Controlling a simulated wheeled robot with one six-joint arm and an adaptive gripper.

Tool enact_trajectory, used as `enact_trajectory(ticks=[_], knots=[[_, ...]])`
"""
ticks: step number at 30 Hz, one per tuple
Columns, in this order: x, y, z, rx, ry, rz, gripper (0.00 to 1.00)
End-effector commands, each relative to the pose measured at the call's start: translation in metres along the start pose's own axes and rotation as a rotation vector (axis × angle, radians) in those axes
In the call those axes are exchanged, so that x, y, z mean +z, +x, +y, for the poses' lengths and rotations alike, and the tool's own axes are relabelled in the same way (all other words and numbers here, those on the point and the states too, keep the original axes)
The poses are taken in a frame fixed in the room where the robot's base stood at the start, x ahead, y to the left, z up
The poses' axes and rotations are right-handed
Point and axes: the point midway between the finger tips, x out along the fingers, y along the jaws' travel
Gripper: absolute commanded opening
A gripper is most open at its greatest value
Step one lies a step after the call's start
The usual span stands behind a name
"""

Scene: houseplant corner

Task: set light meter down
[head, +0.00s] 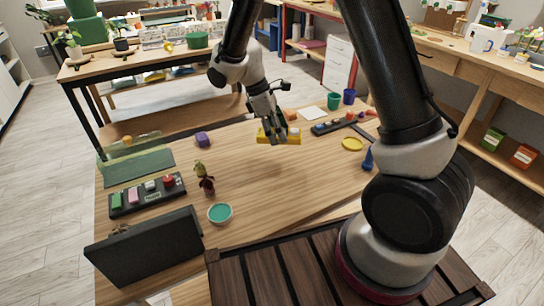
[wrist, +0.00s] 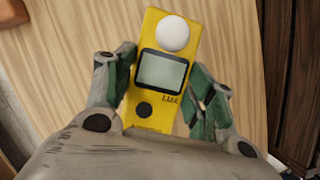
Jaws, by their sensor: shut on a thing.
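The light meter is a yellow slab with a white dome, a grey screen and a dark round button, seen face-on in the wrist view (wrist: 172,75). My gripper (wrist: 161,82) is shut on it, with one green-padded finger along each long side. I cannot tell whether the meter touches the tabletop.
A dark tray (head: 334,126), a yellow disc (head: 352,144) and a blue cone (head: 368,159) lie right of my gripper. A purple block (head: 202,139), a small plant (head: 205,182) and a teal bowl (head: 220,213) stand left. The table's middle is clear.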

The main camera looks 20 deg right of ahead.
Motion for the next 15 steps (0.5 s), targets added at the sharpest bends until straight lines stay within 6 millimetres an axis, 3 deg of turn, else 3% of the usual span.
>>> enact_trajectory(ticks=[3,7,15], knots=[[-0.009,-0.019,-0.023,0.121,-0.290,0.000,0.27],[-0.015,-0.025,-0.036,0.194,-0.472,-0.002,0.27],[-0.034,0.017,-0.038,0.209,-0.517,-0.003,0.27]])
